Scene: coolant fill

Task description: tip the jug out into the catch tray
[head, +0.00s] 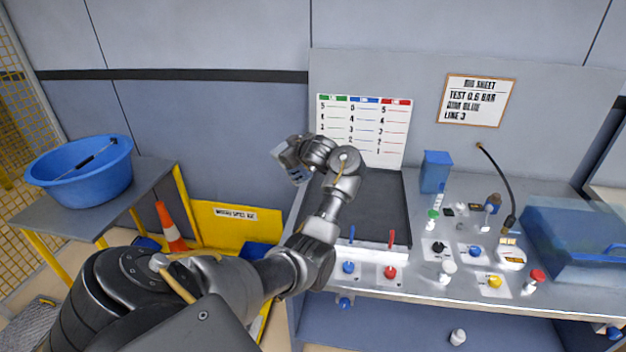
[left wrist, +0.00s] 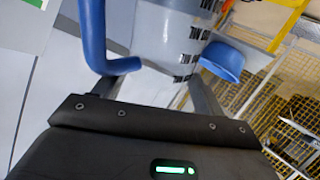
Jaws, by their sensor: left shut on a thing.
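The jug (left wrist: 165,40) has a pale grey body with dark printed marks and a thick blue handle (left wrist: 95,35). My left gripper (left wrist: 150,88) is shut on it, with a finger on each side in the left wrist view. In the head view a small pale part of the jug (head: 292,163) shows at the end of my left arm, left of the bench's dark mat; its tilt and contents are hard to tell. A blue round tub (head: 85,185) stands on the side table at left; I cannot tell whether it is the catch tray. My right gripper is out of view.
The bench holds a dark mat (head: 368,210), coloured valves and caps, a blue box (head: 435,172), a black hose (head: 500,175) and a blue case (head: 575,240). An orange cone (head: 170,228) and a yellow spill-kit panel (head: 225,220) stand between side table and bench.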

